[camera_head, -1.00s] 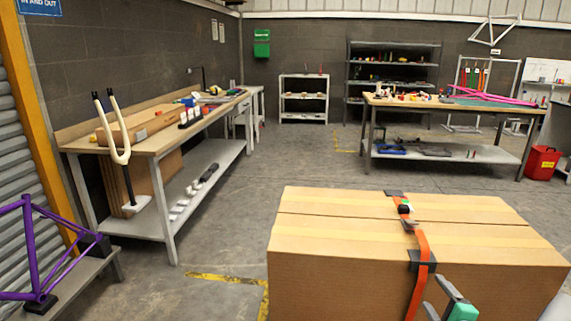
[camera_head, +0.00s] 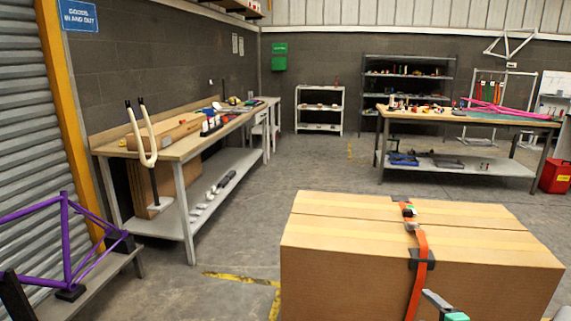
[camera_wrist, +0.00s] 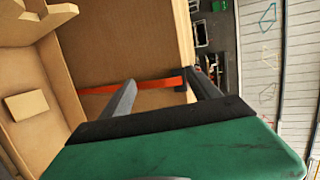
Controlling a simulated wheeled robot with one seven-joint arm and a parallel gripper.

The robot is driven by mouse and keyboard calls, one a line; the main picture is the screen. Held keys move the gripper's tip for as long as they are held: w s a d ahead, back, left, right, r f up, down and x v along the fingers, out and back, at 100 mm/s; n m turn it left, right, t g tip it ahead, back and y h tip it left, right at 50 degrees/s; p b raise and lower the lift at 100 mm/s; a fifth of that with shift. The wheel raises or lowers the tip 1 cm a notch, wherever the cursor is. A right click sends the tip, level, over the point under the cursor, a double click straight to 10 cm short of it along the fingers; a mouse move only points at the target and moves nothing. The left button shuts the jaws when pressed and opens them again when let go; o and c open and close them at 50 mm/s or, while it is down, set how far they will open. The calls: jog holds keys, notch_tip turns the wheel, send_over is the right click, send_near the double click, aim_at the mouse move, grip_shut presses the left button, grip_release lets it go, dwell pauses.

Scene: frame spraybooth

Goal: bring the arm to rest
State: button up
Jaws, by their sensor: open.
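My gripper (camera_wrist: 160,77) has two grey fingers standing apart in the wrist view, with nothing seen between them. Its green body fills the bottom of that view. In the head view, only a grey finger and a bit of green of my gripper (camera_head: 442,304) show at the bottom edge, in front of the cardboard box. The large cardboard box (camera_head: 340,265) has an orange strap (camera_head: 421,244) over its top and down its near face. The box (camera_wrist: 110,50) and strap (camera_wrist: 150,84) also show beyond the fingers in the wrist view. Whether the fingers touch the box cannot be told.
A long workbench (camera_head: 180,150) runs along the left wall with a fork upright at its near end. A purple bike frame (camera_head: 68,245) stands on a low grey bench at the left. The middle floor is clear.

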jog(key=s+a+r+n+g+y+p, duration=0.1)
jog(key=a+r+n+g+y+p, duration=0.35)
jog(key=a+n, duration=0.95)
jog(key=s+a+r+n+g+h+p, duration=0.2)
jog(key=s+a+r+g+p, duration=0.1)
jog(key=s+a+r+p, duration=0.1)
jog(key=s+a+r+n+g+h+p, duration=0.2)
jog(key=s+a+r, duration=0.5)
jog(key=s, duration=0.4)
jog(key=shift+s+a+r+n+g+p, duration=0.3)
jog(key=shift+r+n+g+p, duration=0.15)
jog(key=shift+g+p, duration=0.4)
